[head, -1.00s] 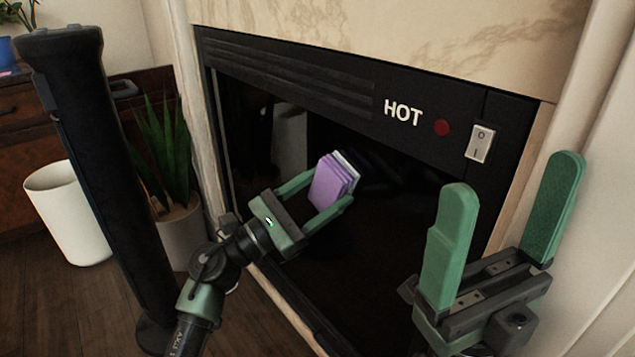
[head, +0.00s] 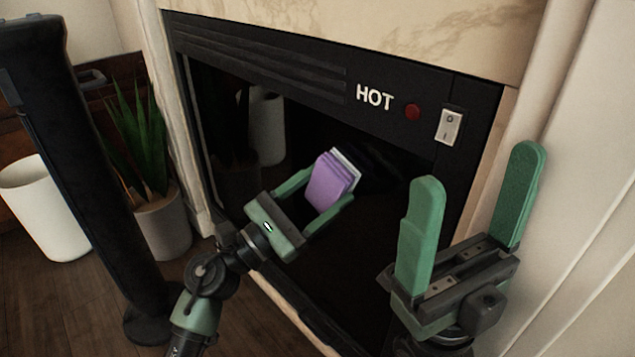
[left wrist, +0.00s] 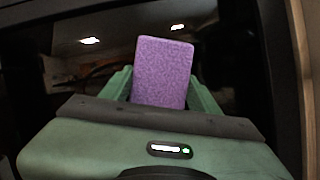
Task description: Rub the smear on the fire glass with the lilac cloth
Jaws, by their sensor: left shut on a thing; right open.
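The lilac cloth (head: 328,186) is a folded pad held between the fingers of my left gripper (head: 327,191), in front of the dark fire glass (head: 240,170). It also shows in the left wrist view (left wrist: 163,72), upright between the green fingers. I cannot tell whether the cloth touches the glass. A pale patch beside the cloth's far edge may be its reflection or its backing. I cannot make out the smear; the cloth may hide it. My right gripper (head: 474,195) is open and empty, in front of the fireplace's right side.
The black fireplace frame carries a HOT label (head: 375,97), a red light (head: 412,112) and a rocker switch (head: 449,126). A potted plant (head: 160,222) and a white bin (head: 50,210) stand on the wooden floor at left. A white wall (head: 580,220) is close on the right.

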